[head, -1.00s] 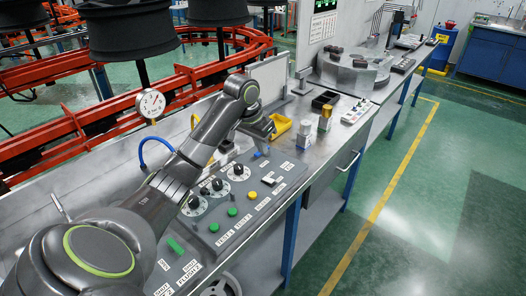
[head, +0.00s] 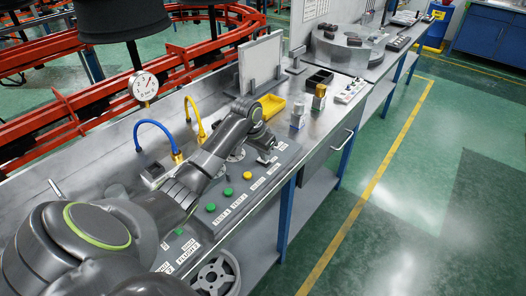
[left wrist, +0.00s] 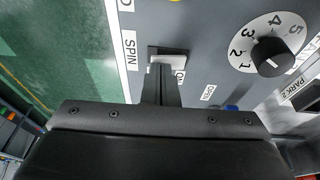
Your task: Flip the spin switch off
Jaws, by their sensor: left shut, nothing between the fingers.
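The spin switch (left wrist: 170,53) is a pale rocker on the grey control panel (left wrist: 205,30). It sits beside the SPIN label (left wrist: 130,50) in the left wrist view. My left gripper (left wrist: 164,70) is shut and empty, with its fingertips at the switch and covering part of it. I cannot tell whether they touch it or which way the rocker is tipped. In the head view, my left gripper (head: 266,158) is over the far right end of the panel, mostly hiding the switch. My right gripper is not in view.
A numbered dial (left wrist: 268,48) is beside the switch. Green buttons (head: 228,191) and a yellow button (head: 247,176) line the panel. A yellow tray (head: 270,106), small fittings (head: 297,117) and an upright plate (head: 261,63) stand beyond. A pressure gauge (head: 144,86) is behind the arm.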

